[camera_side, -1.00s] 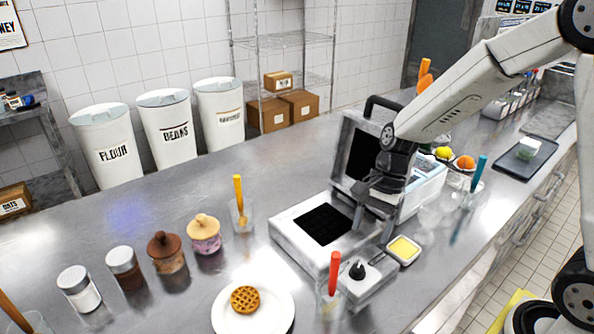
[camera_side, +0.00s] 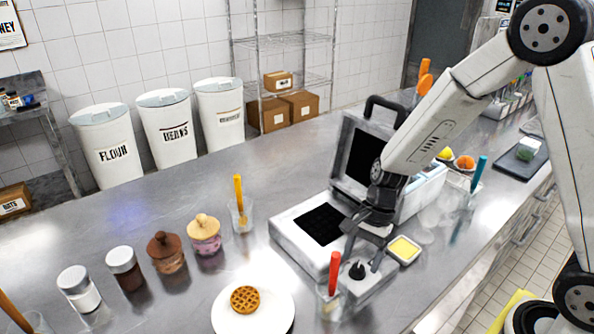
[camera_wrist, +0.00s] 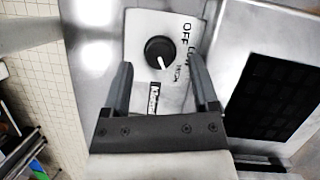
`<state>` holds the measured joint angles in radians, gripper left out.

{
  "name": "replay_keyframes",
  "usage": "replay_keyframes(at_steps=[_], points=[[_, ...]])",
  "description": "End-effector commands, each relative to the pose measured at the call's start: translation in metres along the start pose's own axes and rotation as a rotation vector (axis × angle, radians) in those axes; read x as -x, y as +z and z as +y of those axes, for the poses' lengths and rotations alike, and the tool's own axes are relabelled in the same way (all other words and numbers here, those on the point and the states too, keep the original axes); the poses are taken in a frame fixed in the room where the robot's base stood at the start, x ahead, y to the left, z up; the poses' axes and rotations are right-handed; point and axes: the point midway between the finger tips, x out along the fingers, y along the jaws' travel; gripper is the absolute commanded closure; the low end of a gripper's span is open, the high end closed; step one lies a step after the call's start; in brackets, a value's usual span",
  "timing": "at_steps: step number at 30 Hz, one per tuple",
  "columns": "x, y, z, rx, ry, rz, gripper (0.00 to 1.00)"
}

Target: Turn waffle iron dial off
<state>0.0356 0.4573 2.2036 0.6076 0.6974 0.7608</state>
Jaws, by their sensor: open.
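The waffle iron (camera_side: 290,226) stands on the steel counter with its lid raised and its dark grid bare. Its black dial (camera_side: 357,271) sits on the white control panel at the front. In the wrist view the dial (camera_wrist: 160,50) has a white pointer aimed down in the picture, slightly right, nearest the HIGH label. OFF and LOW are printed above HIGH. My gripper (camera_side: 362,258) is open and empty just above the dial. In the wrist view my gripper (camera_wrist: 160,68) has one finger on each side of the dial, apart from it.
A cup with a red-handled utensil (camera_side: 334,273) stands close left of the dial. A dish with yellow contents (camera_side: 404,250) is to its right. A plate (camera_side: 279,316) holds a waffle. Several jars line the left counter, with bare counter behind them.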

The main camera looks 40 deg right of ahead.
Motion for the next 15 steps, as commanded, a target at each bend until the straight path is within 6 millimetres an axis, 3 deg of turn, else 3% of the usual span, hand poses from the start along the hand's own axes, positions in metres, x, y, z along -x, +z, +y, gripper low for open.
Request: replay_keyframes(at_steps=[6,15], points=[[-0.013,0.0,0.0,0.001,0.002,0.0,0.23],[-0.015,0.0,0.0,0.0,0.001,0.001,0.23]])
